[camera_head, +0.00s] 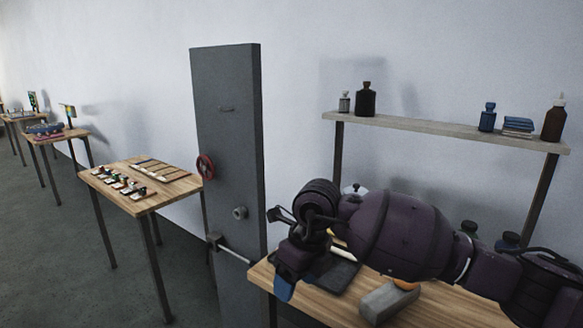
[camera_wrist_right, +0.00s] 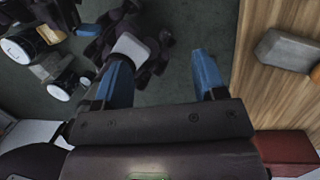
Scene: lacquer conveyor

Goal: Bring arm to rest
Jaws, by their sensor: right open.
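My right arm reaches in from the right over the near wooden table (camera_head: 345,316). My right gripper (camera_head: 284,288) hangs at the table's left end, with a blue finger pointing down. In the right wrist view the gripper (camera_wrist_right: 162,82) has its two blue fingers apart, with nothing held between them. Dark floor shows below the fingers, and the table (camera_wrist_right: 255,60) lies to their right. My left gripper does not show.
A grey block (camera_head: 388,302) lies on the table beside my arm. A dark flat item (camera_head: 338,272) is partly hidden behind the gripper. A shelf (camera_head: 440,129) with bottles stands behind. A grey panel (camera_head: 226,150) with a red wheel (camera_head: 206,167) stands left, near another table (camera_head: 140,207).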

